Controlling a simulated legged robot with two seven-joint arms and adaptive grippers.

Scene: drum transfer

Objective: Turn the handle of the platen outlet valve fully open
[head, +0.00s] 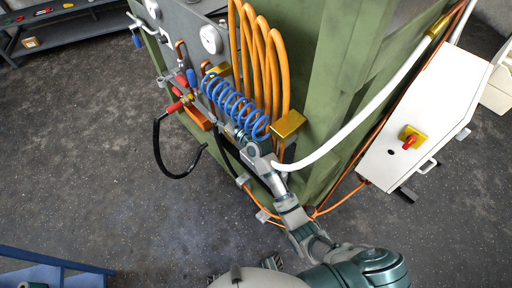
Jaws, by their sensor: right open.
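My right arm reaches up from the lower right to the green press. Its gripper (235,131) is open at the lower end of a blue coiled hose (236,104), close to the press's front. The finger gap is small and partly hidden by the coil. Red-handled fittings (178,105) and a blue fitting (192,78) sit left of the gripper on the panel. Orange-brown handles show near the gauges. I cannot tell which of these is the platen outlet valve, or how far its handle is turned. My left gripper is not in view.
Thick orange hoses (262,62) and a white pipe (345,137) run close to my right arm. A black hose (160,150) hangs at the left. A white cabinet (425,115) with a red switch stands at the right. The dark floor (90,180) at left is mostly clear.

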